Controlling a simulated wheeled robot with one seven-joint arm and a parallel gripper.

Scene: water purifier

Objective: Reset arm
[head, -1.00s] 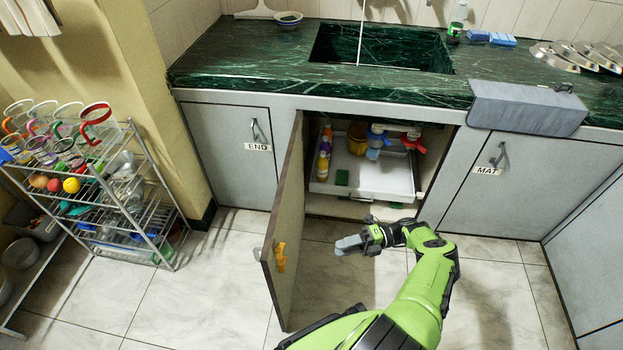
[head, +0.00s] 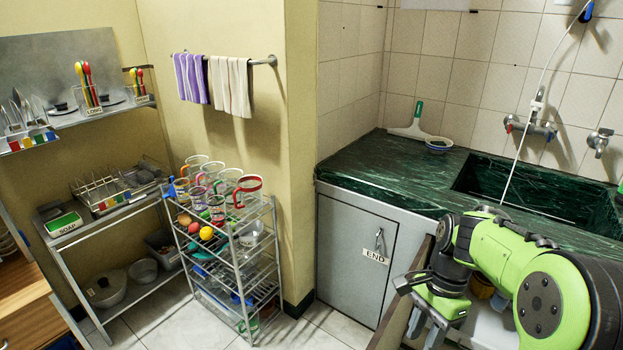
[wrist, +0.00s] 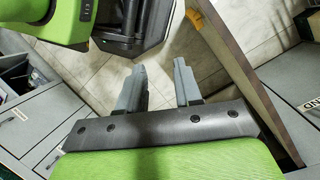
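My green arm is folded at the lower right of the head view, in front of the sink counter. My gripper (head: 428,328) hangs low there, close to the open cabinet door (head: 403,305), and its lower part is near the picture's edge. In the wrist view my gripper (wrist: 158,88) has two grey fingers standing apart with nothing between them; floor tiles show in the gap. The open door's tan edge (wrist: 240,85) runs to the right of the fingers, and I cannot tell how far it is from them.
A wire rack (head: 235,265) with mugs and fruit stands left of the closed END cabinet (head: 355,260). A shelf unit (head: 105,225) stands farther left. The green counter (head: 385,180) has a sink (head: 535,190). Some floor (head: 330,325) is clear before the END cabinet.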

